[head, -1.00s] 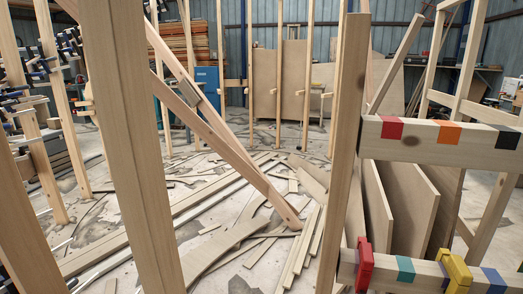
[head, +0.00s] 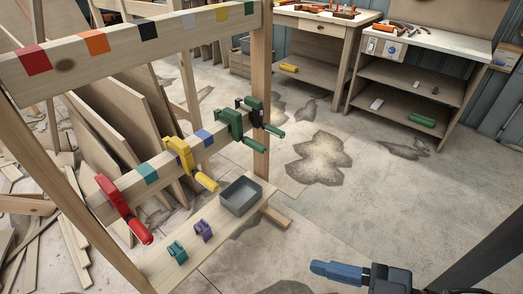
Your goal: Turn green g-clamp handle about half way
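The green g-clamp (head: 232,124) is fixed on the lower horizontal beam (head: 150,172), near its right end. Its green handle (head: 248,144) points out towards the lower right. A black clamp (head: 256,108) sits just right of it, with a dark green handle (head: 275,131). My gripper (head: 333,270), dark with a blue tip, shows at the bottom, right of centre. It is well below and right of the green clamp, apart from it. Only part of it shows, so I cannot tell whether it is open or shut.
Yellow (head: 184,158) and red (head: 114,195) clamps sit further left on the beam. A plank shelf (head: 160,268) below holds a grey bin (head: 240,196) and small teal (head: 177,252) and purple (head: 203,230) pieces. Workbenches (head: 420,43) stand behind. The floor at right (head: 400,200) is clear.

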